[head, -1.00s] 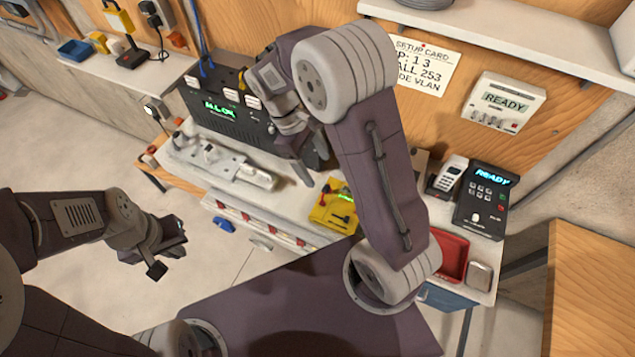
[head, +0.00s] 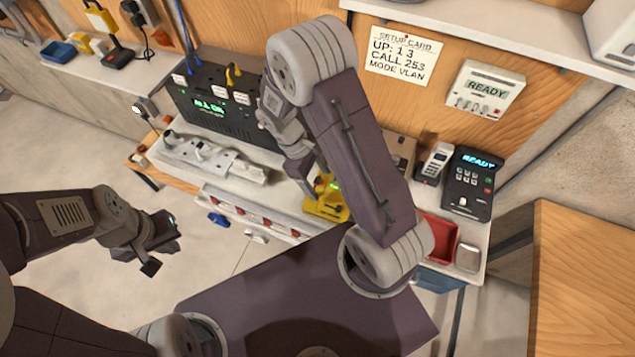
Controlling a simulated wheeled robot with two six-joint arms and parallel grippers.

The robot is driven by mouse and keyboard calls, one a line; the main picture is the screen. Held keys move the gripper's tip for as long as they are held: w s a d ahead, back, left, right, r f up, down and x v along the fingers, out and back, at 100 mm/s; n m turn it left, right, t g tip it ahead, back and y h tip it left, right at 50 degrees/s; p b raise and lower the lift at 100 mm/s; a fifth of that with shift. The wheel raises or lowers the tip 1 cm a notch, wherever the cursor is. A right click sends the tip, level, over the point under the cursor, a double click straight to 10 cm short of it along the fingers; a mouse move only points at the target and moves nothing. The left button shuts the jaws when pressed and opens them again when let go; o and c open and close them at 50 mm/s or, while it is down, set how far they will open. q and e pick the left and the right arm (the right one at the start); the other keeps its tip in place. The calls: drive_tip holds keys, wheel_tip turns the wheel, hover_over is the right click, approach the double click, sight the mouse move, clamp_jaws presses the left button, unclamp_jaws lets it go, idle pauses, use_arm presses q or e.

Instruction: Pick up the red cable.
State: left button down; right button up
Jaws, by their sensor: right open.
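I cannot make out a red cable in the head view. The black network box (head: 212,108) with a green display stands at the back of the bench. A blue cable (head: 184,45) and a yellow plug (head: 233,75) are at its top. My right gripper (head: 308,183) is open above the bench, right of the box and close to the yellow tool (head: 328,205), with its jaws partly hidden by my arm. My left gripper (head: 162,247) is open and empty over the floor, left of the bench front.
A white power strip (head: 215,158) lies on the bench before the box. Red fittings (head: 243,216) line the bench's front edge. A red tray (head: 440,240), a handset (head: 434,162) and a black keypad phone (head: 468,185) are at right. A wooden surface (head: 585,270) stands beyond.

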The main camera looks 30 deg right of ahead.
sight(317, 179)
drive_tip(key=c, duration=1.3)
drive_tip(key=shift+o, duration=0.2)
drive_tip(key=shift+r, duration=0.1)
drive_tip(key=shift+w+r, duration=0.1)
drive_tip(key=shift+r, duration=0.45)
wheel_tip(317, 179, up, 3)
drive_tip(key=shift+b, duration=0.5)
drive_tip(key=s+d+r, duration=0.2)
drive_tip(key=s+r, duration=0.1)
drive_tip(key=s, duration=0.2)
drive_tip(key=s+d+r+b, duration=0.1)
drive_tip(key=s+d+r, duration=0.1)
drive_tip(key=s+r, duration=0.2)
drive_tip(key=shift+s, duration=1.15)
